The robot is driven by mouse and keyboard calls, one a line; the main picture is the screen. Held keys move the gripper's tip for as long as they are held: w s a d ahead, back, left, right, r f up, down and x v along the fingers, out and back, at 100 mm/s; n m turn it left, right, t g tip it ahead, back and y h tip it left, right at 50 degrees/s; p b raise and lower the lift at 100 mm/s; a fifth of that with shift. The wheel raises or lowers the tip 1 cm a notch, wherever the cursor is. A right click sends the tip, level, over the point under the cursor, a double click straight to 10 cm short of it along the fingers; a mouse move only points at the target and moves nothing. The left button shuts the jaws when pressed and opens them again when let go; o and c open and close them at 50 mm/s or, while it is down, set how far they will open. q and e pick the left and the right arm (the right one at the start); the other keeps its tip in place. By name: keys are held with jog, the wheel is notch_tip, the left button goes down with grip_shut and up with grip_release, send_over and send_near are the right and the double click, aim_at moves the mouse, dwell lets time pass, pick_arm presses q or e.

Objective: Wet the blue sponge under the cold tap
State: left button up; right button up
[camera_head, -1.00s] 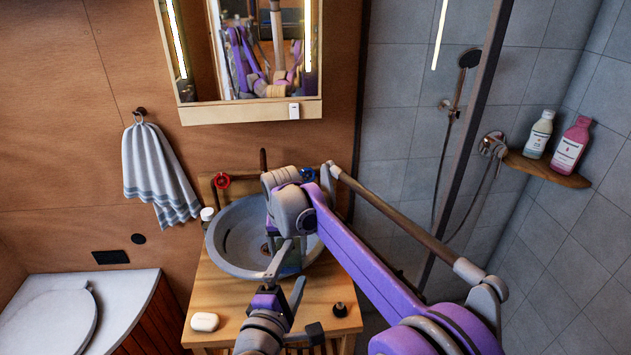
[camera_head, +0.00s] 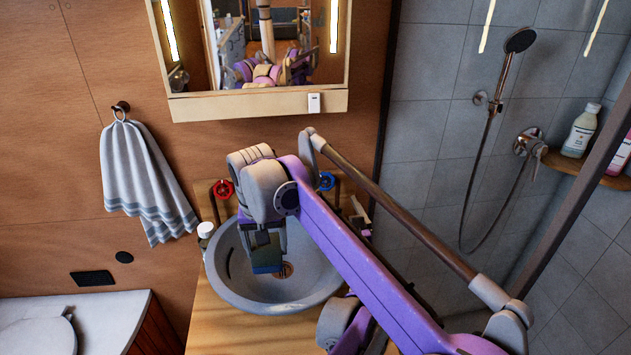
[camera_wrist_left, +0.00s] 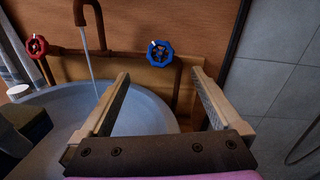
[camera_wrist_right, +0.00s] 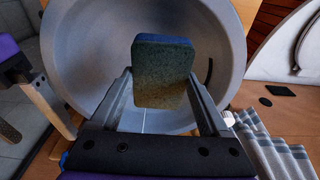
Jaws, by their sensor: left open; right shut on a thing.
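The blue sponge (camera_wrist_right: 163,70) is in my right gripper (camera_wrist_right: 160,80), inside the basin; its broad face looks brownish-green with a blue edge. In the head view the sponge (camera_head: 266,259) shows low under the right gripper, near the drain. My left gripper (camera_wrist_left: 160,73) is open and empty, facing the blue tap handle (camera_wrist_left: 160,52), which stands beyond and between its fingers. In the head view it is largely hidden behind my right arm. A thin stream of water (camera_wrist_left: 88,65) falls from the spout (camera_wrist_left: 90,15). I cannot tell whether it meets the sponge.
The grey round basin (camera_head: 225,285) sits on a wooden counter. A red tap handle (camera_head: 222,189) is left of the spout, and the blue one (camera_head: 326,180) is right. A striped towel (camera_head: 145,180) hangs left. My right arm crosses over the basin's right side.

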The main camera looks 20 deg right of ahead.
aim_at(326, 183)
pick_arm(q)
jog(key=x, duration=1.2)
jog(key=shift+w+f+p, duration=0.1)
jog(key=shift+f+p, duration=0.05)
jog(key=shift+p, duration=0.15)
jog(key=c, duration=1.4)
